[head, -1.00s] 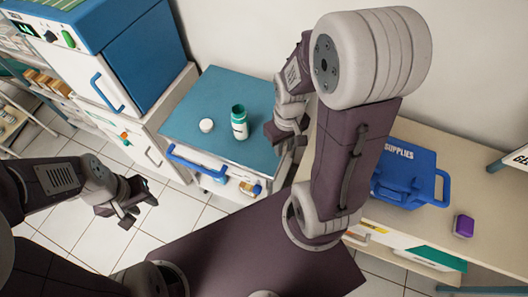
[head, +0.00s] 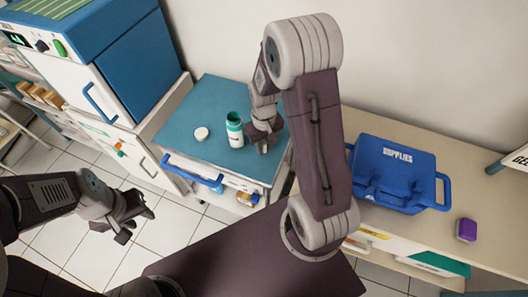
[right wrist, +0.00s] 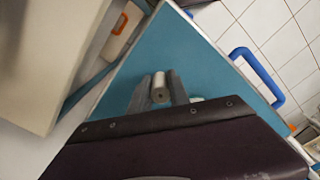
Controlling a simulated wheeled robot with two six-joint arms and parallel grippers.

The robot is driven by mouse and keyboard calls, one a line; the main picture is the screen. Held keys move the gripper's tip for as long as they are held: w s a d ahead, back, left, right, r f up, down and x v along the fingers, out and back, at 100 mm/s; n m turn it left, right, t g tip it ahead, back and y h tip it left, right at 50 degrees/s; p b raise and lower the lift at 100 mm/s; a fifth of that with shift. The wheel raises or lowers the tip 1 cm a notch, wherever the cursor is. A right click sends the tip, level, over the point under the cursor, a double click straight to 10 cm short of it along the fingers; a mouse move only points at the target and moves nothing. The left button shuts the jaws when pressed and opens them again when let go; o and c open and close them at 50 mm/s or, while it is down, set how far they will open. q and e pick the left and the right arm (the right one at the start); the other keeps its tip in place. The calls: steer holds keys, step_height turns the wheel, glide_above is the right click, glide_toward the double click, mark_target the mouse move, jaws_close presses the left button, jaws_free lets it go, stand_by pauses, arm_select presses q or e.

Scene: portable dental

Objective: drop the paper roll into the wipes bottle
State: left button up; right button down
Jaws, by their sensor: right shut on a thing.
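The wipes bottle (head: 235,130), white and green with an open top, stands upright on the blue cart top (head: 205,105). A white round lid (head: 202,133) lies to its left. My right gripper (head: 262,143) is just right of the bottle in the head view. In the right wrist view it (right wrist: 160,88) is shut on a small pale paper roll (right wrist: 160,92), whose end shows a dark centre. The roll is hidden in the head view. My left gripper (head: 137,218) is open and empty, in front of the cart at the left.
The cart has a blue handle (head: 193,170) at its front. A white and blue cabinet (head: 115,70) stands to the left. A blue supplies case (head: 395,172) and a purple box (head: 466,230) sit on the beige counter (head: 440,215) at right.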

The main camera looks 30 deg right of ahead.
mark_target(264, 152)
step_height(264, 152, down, 4)
steer(key=shift+s+r+b, duration=0.1)
steer(key=shift+r+b, duration=0.1)
steer(key=shift+b, duration=0.1)
steer(key=shift+f, duration=0.25)
steer(key=shift+f, duration=0.15)
steer(key=c, duration=1.2)
jaws_free()
steer(key=shift+c, duration=0.2)
